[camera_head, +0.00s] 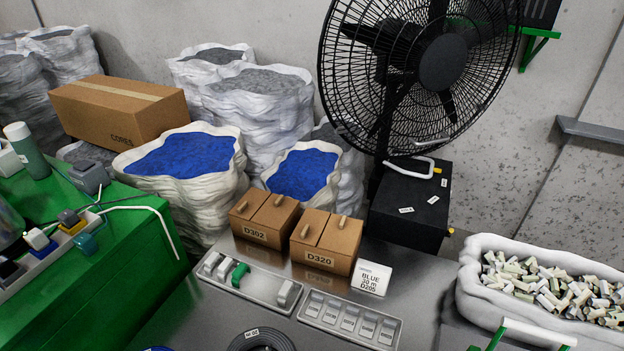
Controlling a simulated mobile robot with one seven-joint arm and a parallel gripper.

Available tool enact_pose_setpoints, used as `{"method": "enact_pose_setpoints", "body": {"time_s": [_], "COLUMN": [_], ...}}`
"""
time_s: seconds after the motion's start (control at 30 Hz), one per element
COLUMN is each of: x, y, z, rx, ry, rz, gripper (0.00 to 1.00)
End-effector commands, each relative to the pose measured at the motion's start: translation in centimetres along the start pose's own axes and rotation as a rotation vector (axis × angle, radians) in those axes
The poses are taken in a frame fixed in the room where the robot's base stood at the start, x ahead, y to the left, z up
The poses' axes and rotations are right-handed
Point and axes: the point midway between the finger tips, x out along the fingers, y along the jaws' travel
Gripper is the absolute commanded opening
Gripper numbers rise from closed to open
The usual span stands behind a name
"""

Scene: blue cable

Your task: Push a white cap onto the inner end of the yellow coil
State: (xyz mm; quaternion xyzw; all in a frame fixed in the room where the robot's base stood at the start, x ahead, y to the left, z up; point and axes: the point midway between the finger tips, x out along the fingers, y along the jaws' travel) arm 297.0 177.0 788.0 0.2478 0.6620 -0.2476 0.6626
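No yellow coil shows in this view. A black coil (262,341) with a small label is cut off by the bottom edge, and a sliver of a blue coil (158,348) shows to its left. A grey tray (262,287) on the metal table holds a few white or pale grey pieces (287,294) and one green piece (240,275); I cannot tell if any are caps. A white sack (474,289) at right holds many small cream and greenish pieces (545,288), too small to identify. My gripper is not in view.
A second tray (349,319) with several compartments lies beside the first. Behind stand cardboard boxes D302 (262,219) and D320 (325,243), and a card (371,279) reading BLUE. A large fan (425,70) stands behind. A green bench (120,265) is at left.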

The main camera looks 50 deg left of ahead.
Motion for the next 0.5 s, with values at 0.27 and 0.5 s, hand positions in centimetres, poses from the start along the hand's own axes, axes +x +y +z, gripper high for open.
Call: {"method": "enact_pose_setpoints", "body": {"time_s": [0.27, 0.5], "x": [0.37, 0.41], "y": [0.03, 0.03], "z": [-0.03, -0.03], "rx": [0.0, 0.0], "ry": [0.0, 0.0], "rz": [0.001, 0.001], "gripper": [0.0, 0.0]}}
